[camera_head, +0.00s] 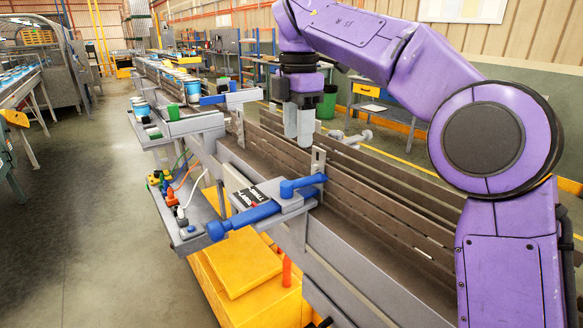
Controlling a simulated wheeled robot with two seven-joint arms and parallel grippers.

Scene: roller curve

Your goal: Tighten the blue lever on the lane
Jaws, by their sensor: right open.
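The blue lever (250,214) sits on a grey bracket at the side of the lane (345,215), in the middle of the picture. Its long handle points down and left to a round knob end. A shorter blue handle (302,184) is on the bracket's lane side. My right gripper (299,138) hangs above the lane, fingers down, open and empty. It is above and beyond the bracket, apart from the lever. Another blue lever (214,100) is on a bracket farther up the lane. My left gripper is not in view.
A small shelf (185,240) with coloured plugs and cables hangs on the lane's left side. Yellow boxes (245,268) are below the lane. Blue and white cans (192,92) stand farther up. The grey floor at left is clear.

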